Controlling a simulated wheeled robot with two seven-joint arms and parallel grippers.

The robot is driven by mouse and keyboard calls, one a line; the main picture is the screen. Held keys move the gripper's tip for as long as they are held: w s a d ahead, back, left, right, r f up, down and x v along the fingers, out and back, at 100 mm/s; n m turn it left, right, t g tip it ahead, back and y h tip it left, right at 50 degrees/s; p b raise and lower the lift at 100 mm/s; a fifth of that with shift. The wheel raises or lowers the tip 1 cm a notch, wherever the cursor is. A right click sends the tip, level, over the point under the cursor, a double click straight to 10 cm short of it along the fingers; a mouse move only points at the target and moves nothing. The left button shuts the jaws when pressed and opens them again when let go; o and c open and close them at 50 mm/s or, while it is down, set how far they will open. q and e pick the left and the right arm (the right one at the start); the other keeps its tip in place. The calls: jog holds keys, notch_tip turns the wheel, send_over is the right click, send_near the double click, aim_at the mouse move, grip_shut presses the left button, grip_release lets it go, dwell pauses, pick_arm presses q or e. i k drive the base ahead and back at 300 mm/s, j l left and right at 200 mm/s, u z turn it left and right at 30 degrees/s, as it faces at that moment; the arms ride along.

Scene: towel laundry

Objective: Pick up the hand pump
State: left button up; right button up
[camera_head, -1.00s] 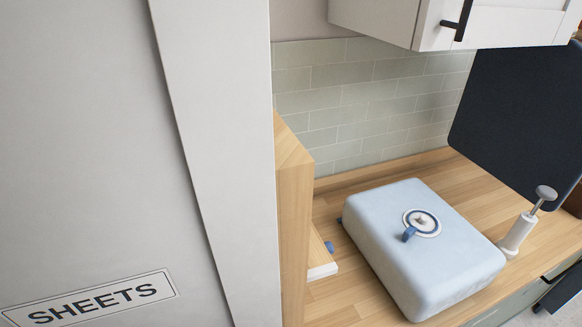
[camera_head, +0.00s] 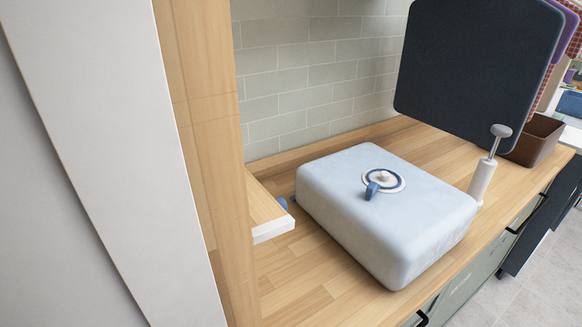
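The hand pump (camera_head: 484,176) is a white cylinder with a grey rod and a round grey knob on top. It stands upright on the wooden counter, at the right end of a pale blue puffy box-shaped bag. The bag (camera_head: 350,225) has a round valve (camera_head: 383,181) with a blue cap on its top. The pump's foot is partly hidden behind the bag's right corner. Neither of my grippers shows in the head view.
The wooden counter (camera_head: 290,287) has bare strips in front of and behind the bag. A dark panel (camera_head: 480,65) stands behind the pump, with a brown bin (camera_head: 536,138) to its right. A tall cabinet side (camera_head: 85,150) and wooden post (camera_head: 215,150) block the left. Drawers (camera_head: 462,280) lie below.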

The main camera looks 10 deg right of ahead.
aim_at(483, 175)
jog(key=z, duration=1.65)
